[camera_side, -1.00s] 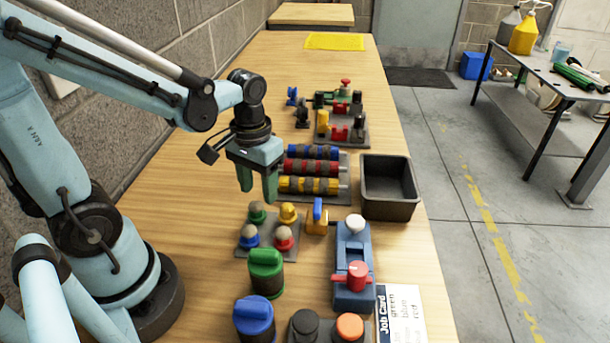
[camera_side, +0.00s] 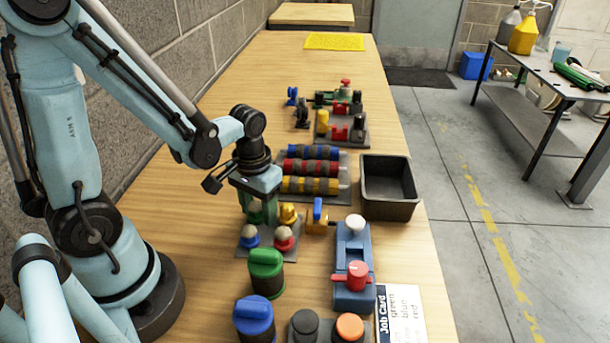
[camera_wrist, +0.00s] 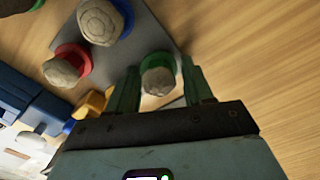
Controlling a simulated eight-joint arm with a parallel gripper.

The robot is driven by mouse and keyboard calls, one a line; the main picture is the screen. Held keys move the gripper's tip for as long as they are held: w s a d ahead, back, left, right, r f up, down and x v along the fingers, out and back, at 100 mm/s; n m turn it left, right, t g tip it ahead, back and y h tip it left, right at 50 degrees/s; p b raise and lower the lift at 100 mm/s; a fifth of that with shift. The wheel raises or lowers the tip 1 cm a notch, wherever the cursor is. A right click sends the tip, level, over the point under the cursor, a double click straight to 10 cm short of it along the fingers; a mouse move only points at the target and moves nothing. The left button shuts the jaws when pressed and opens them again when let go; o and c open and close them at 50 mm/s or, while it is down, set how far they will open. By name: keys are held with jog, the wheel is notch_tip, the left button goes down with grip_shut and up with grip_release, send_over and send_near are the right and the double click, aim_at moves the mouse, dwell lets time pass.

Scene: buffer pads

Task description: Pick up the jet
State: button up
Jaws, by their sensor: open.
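No thing is labelled as the jet. Several beige, round-topped pieces with coloured collars stand on a grey plate (camera_wrist: 152,36). My gripper (camera_side: 257,214) is lowered over the green-collared piece (camera_wrist: 158,80) at the back left of the plate in the side view. In the wrist view my gripper's green fingers (camera_wrist: 161,66) are open on either side of that piece, with small gaps. The yellow (camera_side: 288,213), blue (camera_side: 249,236) and red (camera_side: 284,238) pieces stand beside it. In the side view the fingers partly hide the green-collared piece.
A dark empty bin (camera_side: 390,205) stands at the right. Red, blue and yellow rollers (camera_side: 312,168) lie behind. Green (camera_side: 266,272) and blue (camera_side: 254,318) capped cylinders stand in front. A blue fixture (camera_side: 353,262) and a job card (camera_side: 399,314) are at the front right.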

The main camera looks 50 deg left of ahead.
jog(key=c, duration=0.8)
jog(key=shift+r, duration=0.1)
